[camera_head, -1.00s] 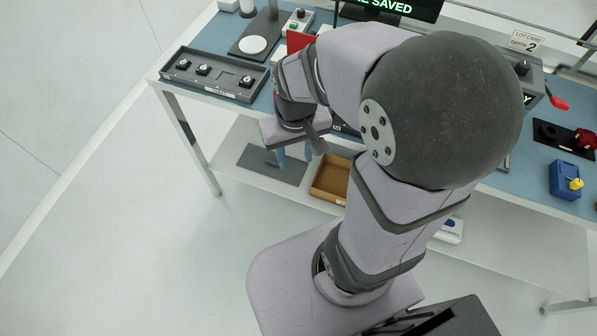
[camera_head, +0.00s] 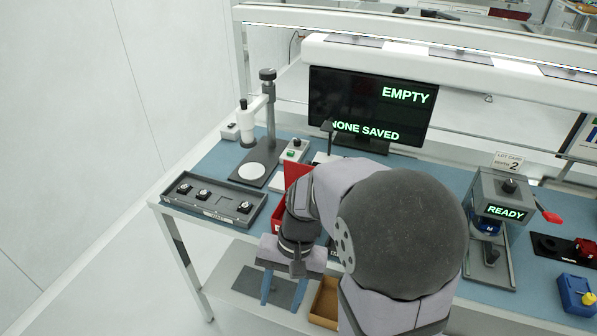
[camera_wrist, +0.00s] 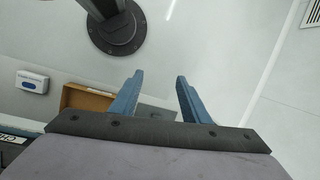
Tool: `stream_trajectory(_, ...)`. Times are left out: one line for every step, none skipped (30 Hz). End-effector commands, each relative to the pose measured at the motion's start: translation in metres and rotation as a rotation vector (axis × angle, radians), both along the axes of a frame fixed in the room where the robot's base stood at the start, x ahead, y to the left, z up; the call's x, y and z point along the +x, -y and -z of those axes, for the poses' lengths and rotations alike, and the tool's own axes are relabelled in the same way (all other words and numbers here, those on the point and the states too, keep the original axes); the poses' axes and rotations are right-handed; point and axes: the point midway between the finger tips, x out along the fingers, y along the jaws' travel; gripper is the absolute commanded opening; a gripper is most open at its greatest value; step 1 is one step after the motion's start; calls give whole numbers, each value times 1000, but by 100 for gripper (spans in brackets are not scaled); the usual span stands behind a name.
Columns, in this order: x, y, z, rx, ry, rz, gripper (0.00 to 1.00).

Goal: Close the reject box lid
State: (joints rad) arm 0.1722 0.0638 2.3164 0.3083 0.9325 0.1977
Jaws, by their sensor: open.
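The red reject box (camera_head: 279,212) stands on the blue bench top, right of the dark tray, mostly hidden behind my arm. A red panel (camera_head: 294,174), which looks like its raised lid, stands up at its back. My gripper (camera_head: 283,289) is open and empty, with its blue fingers pointing down in front of the bench's front edge, apart from the box. The wrist view shows the two separated fingers (camera_wrist: 159,76) with nothing between them; the red box is not in that view.
The dark tray (camera_head: 213,212) with small round parts lies left of the box. A stand (camera_head: 268,125) and small switch box (camera_head: 294,151) are behind. A monitor (camera_head: 368,104) reads EMPTY and NONE SAVED. An open brown box (camera_head: 323,304) sits on the lower shelf (camera_head: 221,287).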

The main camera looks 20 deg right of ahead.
Motion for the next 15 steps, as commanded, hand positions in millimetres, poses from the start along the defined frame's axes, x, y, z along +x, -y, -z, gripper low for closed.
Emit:
stream_trajectory(18, 0, 0, 73, -46, 151, 42)
stream_trajectory(30, -1, -3, 124, -73, 243, 42)
stream_trajectory(47, -3, -8, 202, -113, 367, 42)
stream_trajectory(61, -2, -13, 263, -142, 458, 42)
stream_trajectory(76, 0, -18, 326, -169, 545, 42)
stream_trajectory(96, 5, -26, 415, -203, 656, 42)
stream_trajectory(111, 10, -33, 485, -229, 733, 42)
stream_trajectory(127, 16, -40, 555, -253, 806, 42)
stream_trajectory(147, 28, -51, 654, -282, 894, 42)
stream_trajectory(162, 39, -59, 730, -304, 955, 42)
stream_trajectory(175, 51, -68, 806, -322, 1010, 42)
stream_trajectory(191, 69, -79, 907, -345, 1072, 42)
stream_trajectory(201, 84, -88, 981, -359, 1111, 42)
stream_trajectory(209, 99, -96, 1055, -371, 1144, 42)
stream_trajectory(218, 120, -108, 1147, -385, 1178, 42)
